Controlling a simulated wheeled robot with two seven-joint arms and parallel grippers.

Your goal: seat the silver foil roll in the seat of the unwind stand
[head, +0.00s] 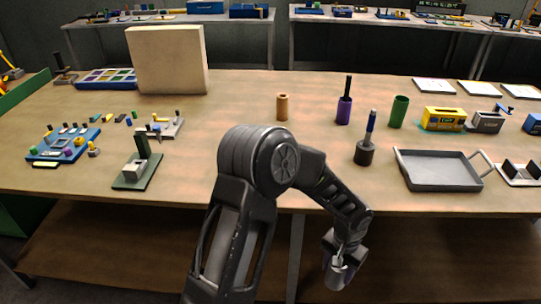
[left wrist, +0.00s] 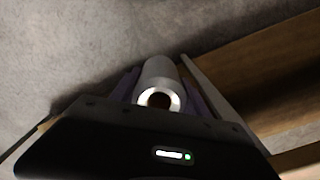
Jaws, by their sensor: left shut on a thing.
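The silver foil roll (left wrist: 160,90) is a light grey cylinder with a brown core showing at its near end in the left wrist view. My left gripper (head: 342,262) is shut on it, with purplish fingers on both sides. In the head view the roll (head: 337,277) hangs low, in front of the table's front edge and below its top. I cannot tell for certain which thing is the unwind stand. A pale base with two dark uprights (head: 519,172) at the far right looks like a cradle and is empty. My right gripper is not in view.
The table (head: 230,175) has a clear middle. A grey tray (head: 442,172), a dark pot with a blue rod (head: 365,150) and a purple holder (head: 344,110) stand right of my arm. A green-based fixture (head: 135,172) and a blue tray (head: 62,147) are at left.

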